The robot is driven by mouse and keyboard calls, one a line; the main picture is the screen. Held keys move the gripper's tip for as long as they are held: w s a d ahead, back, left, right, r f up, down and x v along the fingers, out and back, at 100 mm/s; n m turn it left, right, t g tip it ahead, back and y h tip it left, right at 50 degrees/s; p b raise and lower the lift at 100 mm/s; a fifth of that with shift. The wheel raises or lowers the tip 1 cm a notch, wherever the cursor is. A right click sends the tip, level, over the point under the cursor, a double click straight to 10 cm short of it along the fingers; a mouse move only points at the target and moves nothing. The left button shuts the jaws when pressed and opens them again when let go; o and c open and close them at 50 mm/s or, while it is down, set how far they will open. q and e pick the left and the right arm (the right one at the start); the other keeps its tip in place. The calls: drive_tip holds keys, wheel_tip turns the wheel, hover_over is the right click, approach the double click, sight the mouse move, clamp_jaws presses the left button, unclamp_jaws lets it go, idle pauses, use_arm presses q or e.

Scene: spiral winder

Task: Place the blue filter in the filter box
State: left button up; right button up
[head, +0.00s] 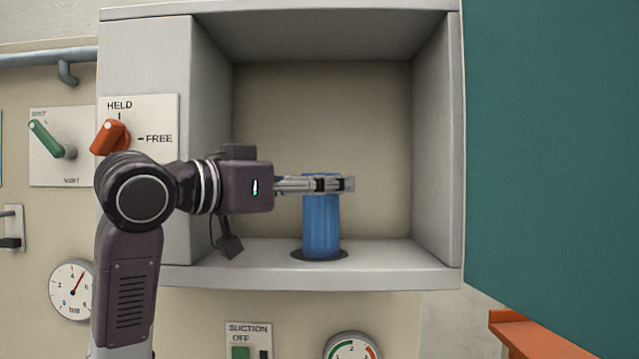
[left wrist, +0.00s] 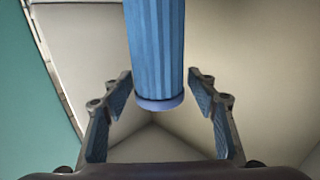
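The blue filter (head: 321,225) is a ribbed cylinder standing upright inside the open filter box (head: 440,150). Its base is at a dark round spot (head: 340,255) on the box floor; I cannot tell whether it sits down in it. My left gripper (head: 345,184) reaches in from the left at the filter's top end. In the left wrist view the gripper (left wrist: 160,95) has its fingers apart, one on either side of the filter (left wrist: 155,50), with visible gaps beside its end. My right gripper is in neither view.
A teal panel (head: 550,150) fills the right side. An orange HELD/FREE knob (head: 112,137), pointing away from FREE, is left of the opening. A green knob (head: 50,138), gauges (head: 72,289) and a suction switch (head: 242,352) are on the wall. The box interior right of the filter is clear.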

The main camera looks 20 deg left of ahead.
use_arm(q)
drive_tip(key=b+v, duration=0.4)
drive_tip(key=v, duration=0.8)
drive_tip(key=shift+r, duration=0.2)
idle(0.3)
